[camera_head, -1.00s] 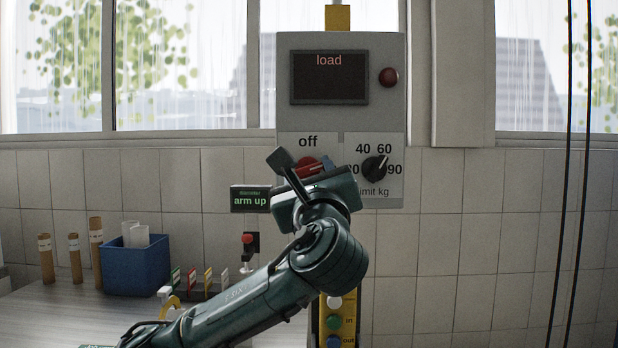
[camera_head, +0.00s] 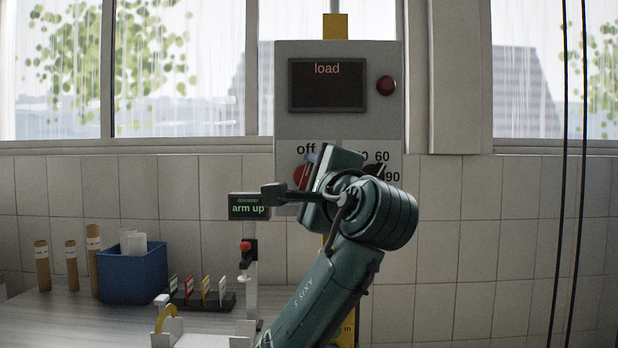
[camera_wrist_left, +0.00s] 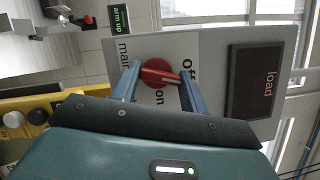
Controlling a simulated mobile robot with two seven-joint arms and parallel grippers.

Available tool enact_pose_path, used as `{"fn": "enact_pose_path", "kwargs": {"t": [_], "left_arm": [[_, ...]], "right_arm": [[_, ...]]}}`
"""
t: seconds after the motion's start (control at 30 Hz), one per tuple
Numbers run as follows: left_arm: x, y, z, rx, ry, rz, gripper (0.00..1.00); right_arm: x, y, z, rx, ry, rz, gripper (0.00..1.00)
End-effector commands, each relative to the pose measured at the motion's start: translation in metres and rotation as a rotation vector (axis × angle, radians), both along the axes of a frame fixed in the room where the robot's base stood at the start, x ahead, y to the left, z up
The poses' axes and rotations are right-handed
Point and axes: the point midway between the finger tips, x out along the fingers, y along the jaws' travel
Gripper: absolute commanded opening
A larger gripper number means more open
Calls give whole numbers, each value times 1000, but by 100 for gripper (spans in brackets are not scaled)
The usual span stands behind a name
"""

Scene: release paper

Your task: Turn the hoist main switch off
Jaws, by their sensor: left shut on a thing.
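The hoist main switch is a red rotary knob (camera_head: 300,177) under the word "off" on the grey control box (camera_head: 388,122). My left gripper (camera_head: 312,166) is at the knob and hides its right side in the head view. In the left wrist view, the red knob (camera_wrist_left: 160,73) sits between the two blue fingers of my left gripper (camera_wrist_left: 160,82), which is shut on it. That view is turned sideways. The knob's handle, with a pale mark, points roughly toward "Off", with "on" off to its side. My right gripper is not in view.
A limit dial (camera_head: 375,170) is just right of the gripper, partly hidden by my wrist. A small "arm up" display (camera_head: 249,207) is at the left. A blue bin (camera_head: 132,272) and brown tubes stand on the table. Dark cables (camera_head: 572,180) hang at the right.

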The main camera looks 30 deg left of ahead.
Motion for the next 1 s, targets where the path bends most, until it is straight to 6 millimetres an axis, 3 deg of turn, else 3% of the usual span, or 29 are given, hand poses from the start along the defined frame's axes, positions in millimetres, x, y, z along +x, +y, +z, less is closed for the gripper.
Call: {"fn": "enact_pose_path", "kwargs": {"t": [0.4,1.0], "left_arm": [[0,0,1,-225,-134,0,21],[0,1,1,-282,-171,2,21]], "right_arm": [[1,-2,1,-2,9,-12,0],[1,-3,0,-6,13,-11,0]]}}
